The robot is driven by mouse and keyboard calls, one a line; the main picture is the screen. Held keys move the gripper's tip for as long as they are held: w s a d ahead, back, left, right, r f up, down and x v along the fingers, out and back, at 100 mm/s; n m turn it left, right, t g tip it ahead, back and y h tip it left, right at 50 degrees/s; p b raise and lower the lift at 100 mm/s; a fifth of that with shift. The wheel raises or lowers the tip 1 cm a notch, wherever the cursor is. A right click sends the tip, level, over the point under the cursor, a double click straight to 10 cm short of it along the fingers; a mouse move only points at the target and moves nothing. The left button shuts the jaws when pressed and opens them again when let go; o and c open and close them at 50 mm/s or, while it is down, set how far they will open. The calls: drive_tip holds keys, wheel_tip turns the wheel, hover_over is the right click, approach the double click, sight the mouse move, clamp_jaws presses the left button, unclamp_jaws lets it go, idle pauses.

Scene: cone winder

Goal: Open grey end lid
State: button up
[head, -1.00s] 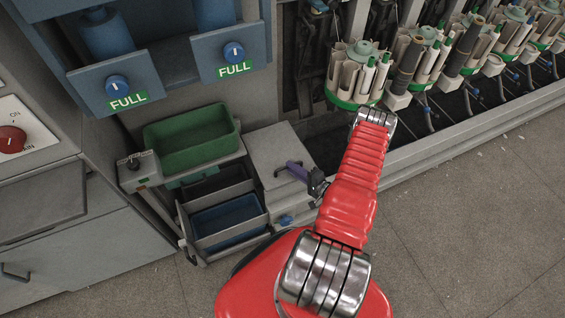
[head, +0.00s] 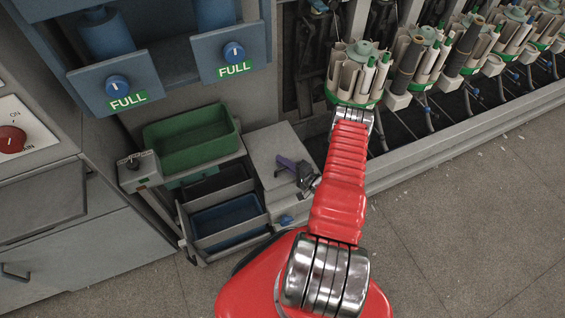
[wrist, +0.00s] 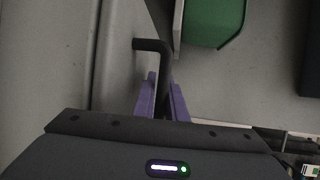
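A grey box with a flat grey top (head: 274,147) stands at the end of the machine in the head view. I take this top to be the grey end lid; it looks closed. My gripper (head: 286,163), with purple fingers, is over this top, partly hidden behind my red arm. In the wrist view my gripper (wrist: 163,80) has its two purple fingers apart. A dark bent bar (wrist: 152,44), like a handle, runs between or just beyond them against a grey surface. I cannot tell whether the fingers touch it.
A green tray (head: 190,139) stands left of the box; its edge also shows in the wrist view (wrist: 213,24). Spindles with cones (head: 357,75) line the machine at right. The floor at right is clear.

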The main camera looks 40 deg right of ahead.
clamp_jaws()
drive_tip(key=shift+s+f, duration=0.1)
idle(0.3)
